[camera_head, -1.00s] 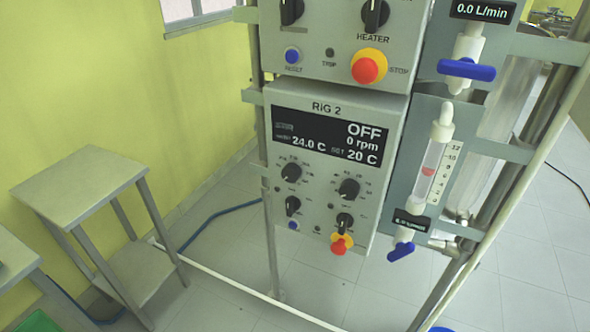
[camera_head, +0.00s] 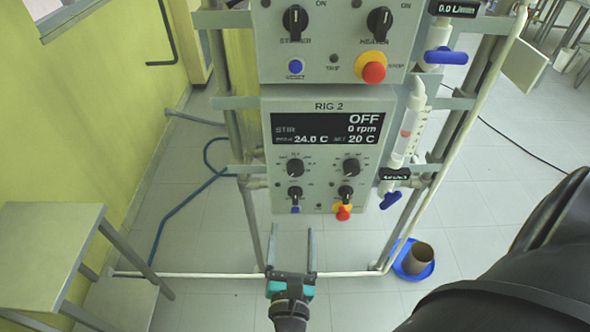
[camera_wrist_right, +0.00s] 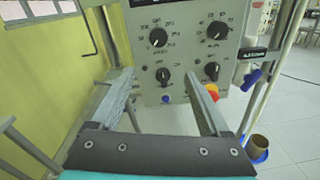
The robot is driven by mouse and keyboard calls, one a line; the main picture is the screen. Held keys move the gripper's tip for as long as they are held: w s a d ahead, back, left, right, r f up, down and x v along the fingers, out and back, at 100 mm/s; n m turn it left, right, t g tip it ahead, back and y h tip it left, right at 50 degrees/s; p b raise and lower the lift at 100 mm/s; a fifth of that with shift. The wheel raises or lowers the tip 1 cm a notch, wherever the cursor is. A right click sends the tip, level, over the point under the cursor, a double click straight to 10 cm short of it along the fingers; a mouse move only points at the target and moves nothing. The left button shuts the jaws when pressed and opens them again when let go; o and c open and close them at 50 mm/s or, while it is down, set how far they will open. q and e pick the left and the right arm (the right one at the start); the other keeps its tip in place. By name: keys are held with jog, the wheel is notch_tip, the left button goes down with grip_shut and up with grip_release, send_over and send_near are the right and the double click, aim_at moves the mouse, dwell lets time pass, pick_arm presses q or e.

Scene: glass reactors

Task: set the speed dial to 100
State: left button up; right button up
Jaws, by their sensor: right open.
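The RIG 2 control box (camera_head: 323,105) faces me; its display (camera_head: 327,129) reads OFF, 0 rpm and 20 C set. Below the display are an upper left dial (camera_head: 295,168) and an upper right dial (camera_head: 352,168); their labels are too small to read, so I cannot tell for sure which sets speed. Both dials show in the wrist view, left (camera_wrist_right: 158,37) and right (camera_wrist_right: 217,30). My right gripper (camera_head: 292,233) is open and empty, below and in front of the box; its fingers (camera_wrist_right: 160,80) point at the panel. My left gripper is not in view.
Two smaller knobs (camera_head: 295,193) (camera_head: 346,193) and a red-yellow stop button (camera_head: 342,212) sit below the dials. A second box (camera_head: 335,45) is above. A flowmeter with a blue valve (camera_head: 390,199) stands right. Metal posts flank the box; a table (camera_head: 45,250) is at left.

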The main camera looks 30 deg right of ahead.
jog(key=r, duration=0.1)
send_near(295, 173)
jog(key=x, duration=0.8)
jog(key=shift+w+d+p, duration=0.2)
jog(key=shift+p, duration=0.2)
jog(key=shift+r, duration=0.1)
grip_shut()
